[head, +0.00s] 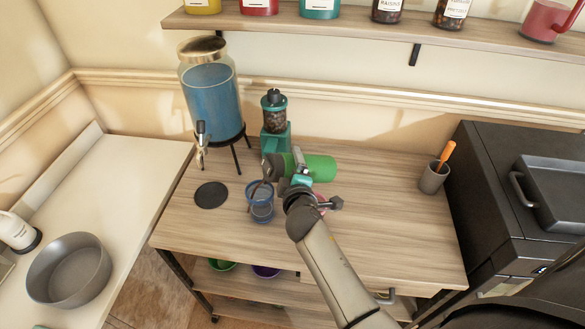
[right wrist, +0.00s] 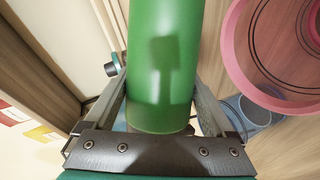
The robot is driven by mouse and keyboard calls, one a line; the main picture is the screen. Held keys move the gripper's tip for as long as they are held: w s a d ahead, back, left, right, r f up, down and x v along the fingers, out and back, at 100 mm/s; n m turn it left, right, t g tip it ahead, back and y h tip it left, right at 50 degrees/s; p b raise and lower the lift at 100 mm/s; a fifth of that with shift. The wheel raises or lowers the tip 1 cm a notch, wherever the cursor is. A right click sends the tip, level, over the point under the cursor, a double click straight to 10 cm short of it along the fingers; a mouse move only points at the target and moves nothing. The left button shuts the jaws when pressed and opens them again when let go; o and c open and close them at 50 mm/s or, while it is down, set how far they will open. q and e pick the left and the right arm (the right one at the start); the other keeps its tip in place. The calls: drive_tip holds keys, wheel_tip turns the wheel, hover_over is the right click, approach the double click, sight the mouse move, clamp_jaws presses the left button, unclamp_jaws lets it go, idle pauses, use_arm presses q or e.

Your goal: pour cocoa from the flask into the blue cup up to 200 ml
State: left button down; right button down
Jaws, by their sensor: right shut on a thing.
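The green flask (head: 318,168) lies tipped nearly on its side above the table, its dark mouth end (head: 274,167) pointing left. My right gripper (head: 300,180) is shut on the flask, which also fills the middle of the right wrist view (right wrist: 162,65) between the fingers (right wrist: 160,110). The clear blue cup (head: 262,211) stands on the table, below and left of the flask. A thin brown streak (head: 254,189) shows between the flask's mouth and the cup; I cannot tell how much is in the cup. My left gripper is not in view.
A blue drink dispenser (head: 212,95) and a teal grinder (head: 275,130) stand behind. A dark round coaster (head: 211,195) lies left of the cup. A pink round thing (right wrist: 240,60) is close beside my gripper. A grey cup with an orange utensil (head: 434,177) stands right.

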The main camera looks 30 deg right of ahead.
drive_tip(key=shift+a+r+n+h, duration=0.15)
drive_tip(key=shift+r+n+h, duration=0.25)
drive_tip(key=shift+r, duration=0.1)
idle(1.0)
drive_tip(key=shift+f+m+y, duration=0.3)
idle(0.8)
drive_tip(key=shift+r+n, duration=0.4)
drive_tip(key=shift+n, duration=0.1)
idle(2.9)
